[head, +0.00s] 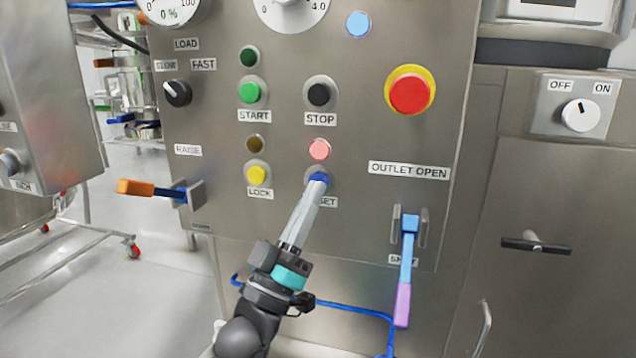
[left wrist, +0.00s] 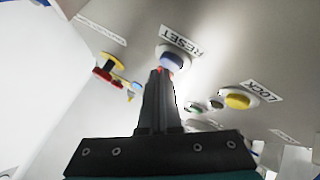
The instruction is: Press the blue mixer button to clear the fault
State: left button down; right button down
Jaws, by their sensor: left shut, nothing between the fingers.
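The blue button (head: 319,177) sits on the steel panel under a pinkish-red lamp (head: 319,149), with a partly covered label ending in "SET" beside it. In the left wrist view the blue button (left wrist: 172,61) stands next to a label reading RESET (left wrist: 183,40). My left gripper (head: 316,185) is shut and empty, reaching up from below with its fingertips at the button. In the left wrist view the closed fingertips (left wrist: 160,73) overlap the button's near edge. I cannot tell whether they touch it or whether it is pushed in. My right gripper is not in view.
A yellow LOCK button (head: 257,174) is left of the blue one. A black STOP button (head: 319,95) and green START button (head: 250,93) are above. A red emergency stop (head: 409,94) is upper right. Levers with orange (head: 136,187) and purple (head: 403,305) grips stick out at either side.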

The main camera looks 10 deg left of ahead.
pick_arm(q)
jog(key=shift+w, duration=0.4)
dwell(0.3)
jog(key=shift+s, duration=0.1)
jog(key=shift+s+p, duration=0.45)
jog(key=shift+s, duration=0.3)
jog(key=shift+s, duration=0.1)
jog(key=s+p, duration=0.2)
jog(key=s, duration=0.2)
jog(key=shift+s+a, duration=0.1)
jog(key=shift+s, duration=0.3)
dwell(0.4)
